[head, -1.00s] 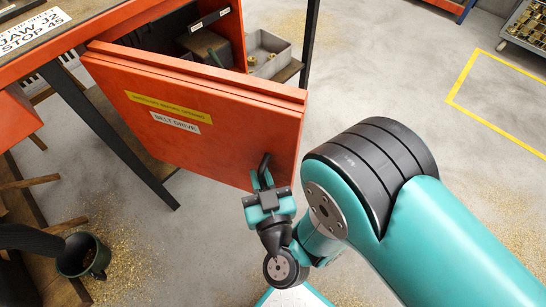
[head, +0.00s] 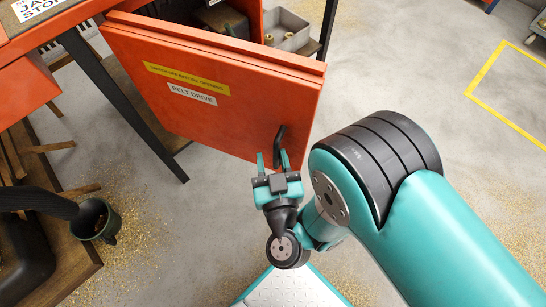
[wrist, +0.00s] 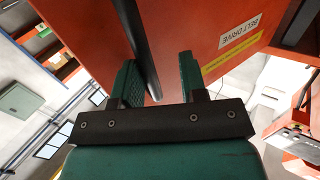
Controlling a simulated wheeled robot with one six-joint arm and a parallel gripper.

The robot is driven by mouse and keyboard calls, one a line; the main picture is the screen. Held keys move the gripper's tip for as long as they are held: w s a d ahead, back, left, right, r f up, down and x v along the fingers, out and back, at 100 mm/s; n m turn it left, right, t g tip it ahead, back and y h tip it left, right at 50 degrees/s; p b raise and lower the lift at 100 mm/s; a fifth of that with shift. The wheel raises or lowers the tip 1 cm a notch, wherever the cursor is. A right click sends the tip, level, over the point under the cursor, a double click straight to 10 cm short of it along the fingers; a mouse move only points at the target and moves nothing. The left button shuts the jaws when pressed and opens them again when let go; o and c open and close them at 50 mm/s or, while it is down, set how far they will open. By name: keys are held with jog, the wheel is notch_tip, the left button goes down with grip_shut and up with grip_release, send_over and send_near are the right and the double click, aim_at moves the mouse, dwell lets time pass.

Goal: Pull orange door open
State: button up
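The orange door (head: 215,105) with yellow and white labels, the lower one reading BELT DRIVE, stands partly open in the head view. The cabinet interior shows behind its top edge. Its black bar handle (head: 279,146) is near the lower right edge. My gripper (head: 273,160) is open at the handle's lower end, fingers pointing at the door. In the wrist view the handle (wrist: 136,40) runs between the spread fingers (wrist: 160,75), nearer the left one, with a gap to the right one. I cannot tell whether it touches a finger.
A grey bin (head: 288,28) and a dark green box stand behind the door. A bench leg (head: 125,105) is to the left. The floor right of my arm is clear, with a yellow line (head: 510,123).

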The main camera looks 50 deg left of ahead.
notch_tip(320, 180, up, 20)
jog(key=p, duration=0.5)
jog(key=shift+c, duration=0.4)
